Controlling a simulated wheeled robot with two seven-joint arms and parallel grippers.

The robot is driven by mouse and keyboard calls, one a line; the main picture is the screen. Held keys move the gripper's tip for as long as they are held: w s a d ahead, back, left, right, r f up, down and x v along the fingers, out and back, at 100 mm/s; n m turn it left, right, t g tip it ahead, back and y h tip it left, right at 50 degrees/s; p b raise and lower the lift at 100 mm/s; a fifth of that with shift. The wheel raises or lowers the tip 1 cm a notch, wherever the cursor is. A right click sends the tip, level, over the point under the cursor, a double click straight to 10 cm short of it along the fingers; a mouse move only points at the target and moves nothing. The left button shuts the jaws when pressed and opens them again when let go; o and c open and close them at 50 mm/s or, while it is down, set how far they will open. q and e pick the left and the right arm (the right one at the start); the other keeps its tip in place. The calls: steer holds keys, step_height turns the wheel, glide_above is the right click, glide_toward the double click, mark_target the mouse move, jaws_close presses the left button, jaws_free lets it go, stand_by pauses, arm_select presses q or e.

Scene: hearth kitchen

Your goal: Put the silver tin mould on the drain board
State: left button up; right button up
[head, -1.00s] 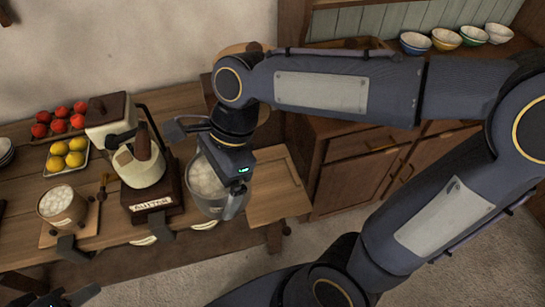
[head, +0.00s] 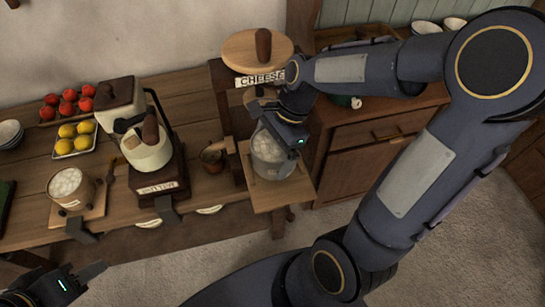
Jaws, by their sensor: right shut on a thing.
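The silver tin mould (head: 268,166) is a grey metal pail with white lumps inside. My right gripper (head: 275,140) is shut on its rim from above, and it hides part of the far side. The mould is upright over the drain board (head: 298,187), a pale wooden board at the right end of the table. I cannot tell whether its base touches the board. My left gripper (head: 75,282) is at the lower left corner, in front of the table and away from the mould. It is partly cut off, so its opening is unclear.
A butter churn (head: 147,150) and a small brown pot (head: 212,158) stand left of the mould. A tub of white lumps (head: 70,188) is further left. A cheese press (head: 256,55) rises behind the board. A wooden cabinet (head: 365,150) is at the right.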

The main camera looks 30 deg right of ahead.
mark_target(272, 159)
steer(key=shift+w+d+f, duration=0.1)
steer(key=shift+d+f, duration=0.1)
steer(key=shift+f, duration=1.5)
steer(key=shift+f, duration=0.2)
steer(key=o, duration=1.1)
steer(key=v, duration=1.2)
steer(key=shift+s+a+f+n+t+h, duration=0.15)
steer(key=shift+s+a+n+t, duration=0.75)
steer(key=shift+s+n, duration=1.4)
steer(key=shift+s+a+f+n+t+h, duration=0.1)
steer(key=shift+s+a+n+t, duration=1.1)
steer(key=shift+n, duration=1.85)
steer(key=shift+s+a+f+n+t+h, duration=0.15)
steer(key=shift+s+a+n+t, duration=0.4)
steer(key=shift+s+n, duration=1.95)
steer(key=shift+w+d+r+t, duration=0.15)
steer(key=shift+w+d+t, duration=0.05)
steer(key=shift+t, duration=0.05)
